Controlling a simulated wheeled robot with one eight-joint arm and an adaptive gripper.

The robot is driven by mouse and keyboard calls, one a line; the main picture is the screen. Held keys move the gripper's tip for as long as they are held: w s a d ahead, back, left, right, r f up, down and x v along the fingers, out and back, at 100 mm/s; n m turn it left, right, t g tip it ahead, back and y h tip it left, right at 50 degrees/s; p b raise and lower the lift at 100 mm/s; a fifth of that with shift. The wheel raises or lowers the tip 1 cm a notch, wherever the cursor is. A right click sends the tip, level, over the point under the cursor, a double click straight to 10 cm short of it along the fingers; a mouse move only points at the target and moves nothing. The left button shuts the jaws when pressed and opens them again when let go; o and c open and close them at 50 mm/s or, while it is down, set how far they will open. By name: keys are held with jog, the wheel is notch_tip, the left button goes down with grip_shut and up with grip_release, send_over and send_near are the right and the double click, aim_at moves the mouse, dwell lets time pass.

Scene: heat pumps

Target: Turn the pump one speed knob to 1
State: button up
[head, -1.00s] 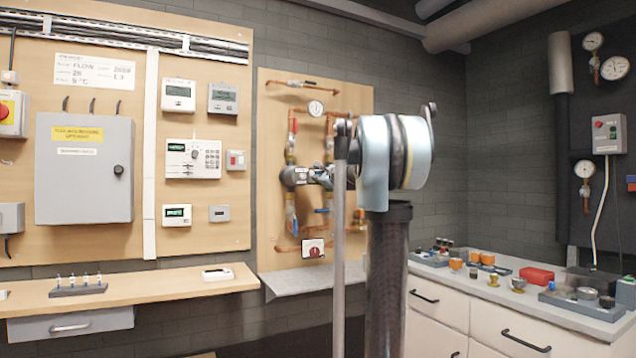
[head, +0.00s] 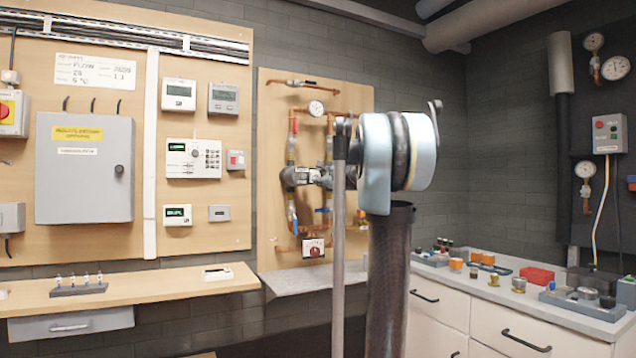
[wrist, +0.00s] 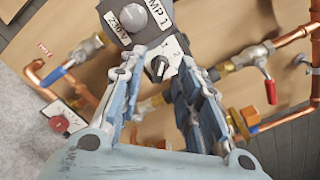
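In the wrist view, the pump one body (wrist: 155,35) is a grey unit with white labels reading "MP 1" and "230 V". A larger round grey knob-like part (wrist: 132,14) is at the top. My gripper (wrist: 163,66) has its two blue fingers apart, with the dark knob in the gap between the tips. I cannot tell whether either finger touches it. The knob's setting is too small to read.
Copper pipes surround the pump. A red-handled valve (wrist: 270,88), a blue-handled valve (wrist: 55,75) and a brass fitting (wrist: 243,122) lie close to the fingers. A red knob on a white plate (wrist: 59,124) is at lower left. A drawer counter (head: 450,291) stands at right.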

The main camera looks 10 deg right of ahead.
jog(key=v, duration=0.9)
jog(key=shift+s, duration=0.3)
jog(key=s+a+f+n+g, duration=0.3)
jog(key=s+a+f+n, duration=0.15)
jog(key=s+f, duration=0.35)
jog(key=s+a+f+n+g+y, duration=0.1)
jog(key=s+a+f+n+g, duration=0.2)
jog(key=s+f+n, duration=0.5)
jog(key=s+a+f+n+g, duration=0.2)
jog(key=s+a+f+g, duration=0.3)
jog(key=f, duration=0.6)
jog(key=s+d+f+n+g+h, duration=0.2)
jog(key=s+d+f+n+h, duration=0.1)
jog(key=s+f, duration=0.9)
jog(key=s+d+f+n+g+h, duration=0.2)
jog(key=s+d+f+n, duration=0.4)
jog(key=s+f, duration=0.6)
jog(key=shift+d+f+h, duration=0.35)
jog(key=shift+f+h, duration=0.25)
jog(key=shift+h, duration=0.2)
